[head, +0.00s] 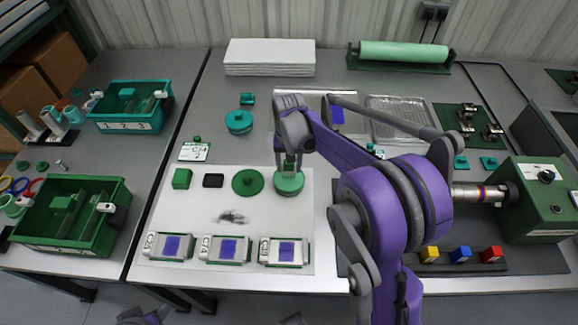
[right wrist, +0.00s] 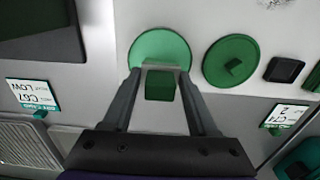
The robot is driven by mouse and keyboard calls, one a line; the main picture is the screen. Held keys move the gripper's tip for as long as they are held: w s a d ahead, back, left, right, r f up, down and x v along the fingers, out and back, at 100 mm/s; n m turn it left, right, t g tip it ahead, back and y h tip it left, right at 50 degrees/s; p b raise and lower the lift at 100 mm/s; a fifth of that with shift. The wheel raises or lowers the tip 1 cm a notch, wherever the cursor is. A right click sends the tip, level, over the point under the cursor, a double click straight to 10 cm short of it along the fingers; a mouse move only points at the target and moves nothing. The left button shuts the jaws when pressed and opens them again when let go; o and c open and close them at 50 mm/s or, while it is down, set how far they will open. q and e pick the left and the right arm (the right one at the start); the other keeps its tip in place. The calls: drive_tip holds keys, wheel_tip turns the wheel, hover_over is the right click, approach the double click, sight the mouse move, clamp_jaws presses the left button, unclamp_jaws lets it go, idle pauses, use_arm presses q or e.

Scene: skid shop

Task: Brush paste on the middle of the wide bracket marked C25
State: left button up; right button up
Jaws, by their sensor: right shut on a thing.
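Three grey brackets in green-edged holders lie in a row at the front of the white mat: a left bracket (head: 170,247), a middle bracket (head: 224,250) and a right bracket (head: 284,252). Each has a blue-purple square at its middle and a white tag at its left end. My right gripper (head: 289,163) points down, shut on the green block-shaped knob (right wrist: 160,86) of a round green lidded pot (head: 289,184).
A green disc with a knob (head: 248,182) lies left of the pot, beside a black block (head: 213,180) and a green block (head: 182,178). A dark smudge (head: 232,216) marks the mat (head: 190,215). Green bins (head: 75,228) stand left; a green machine (head: 540,195) stands right.

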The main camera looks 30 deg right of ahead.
drive_tip(key=shift+r+p, duration=1.25)
drive_tip(key=shift+r, duration=1.05)
